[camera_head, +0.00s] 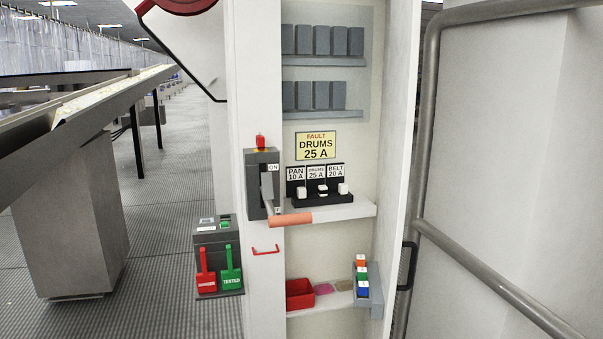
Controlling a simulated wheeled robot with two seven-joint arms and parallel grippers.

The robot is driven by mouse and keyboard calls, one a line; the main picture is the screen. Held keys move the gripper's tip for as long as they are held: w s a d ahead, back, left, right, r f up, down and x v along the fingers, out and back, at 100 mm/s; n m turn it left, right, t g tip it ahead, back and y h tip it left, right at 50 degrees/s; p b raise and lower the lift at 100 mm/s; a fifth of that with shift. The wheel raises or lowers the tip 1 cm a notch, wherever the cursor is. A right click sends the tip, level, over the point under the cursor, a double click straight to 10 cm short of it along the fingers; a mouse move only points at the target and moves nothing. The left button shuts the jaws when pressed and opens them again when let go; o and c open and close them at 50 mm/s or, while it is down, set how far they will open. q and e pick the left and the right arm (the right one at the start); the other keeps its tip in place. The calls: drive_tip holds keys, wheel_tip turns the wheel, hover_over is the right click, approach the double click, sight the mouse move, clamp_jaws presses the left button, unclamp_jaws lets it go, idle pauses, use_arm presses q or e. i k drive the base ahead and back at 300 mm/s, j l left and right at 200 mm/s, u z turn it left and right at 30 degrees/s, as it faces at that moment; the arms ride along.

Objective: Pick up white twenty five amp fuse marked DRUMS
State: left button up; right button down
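A black fuse block (323,202) stands on the upper shelf in the open cabinet. Its labels read PAN 10 A, DRUMS 25 A and BELT 20 A. A grey rack (375,299) on the lower shelf holds several small blocks with orange, green, blue and white faces. Their markings are too small to read, so I cannot tell which is the white DRUMS fuse. Neither gripper is in view.
A switch box (257,165) marked ON, with an orange-handled lever (290,219), is left of the fuse block. A red bin (299,294) sits on the lower shelf. Red and green tags (231,268) hang at left. A metal rail (428,130) stands at right.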

sight(322, 190)
drive_tip(key=i+l, duration=0.2)
drive_tip(key=i, duration=0.15)
drive_tip(key=i+l, duration=0.15)
drive_tip(key=i, duration=0.25)
drive_tip(key=i+l, duration=0.2)
drive_tip(key=i, duration=0.15)
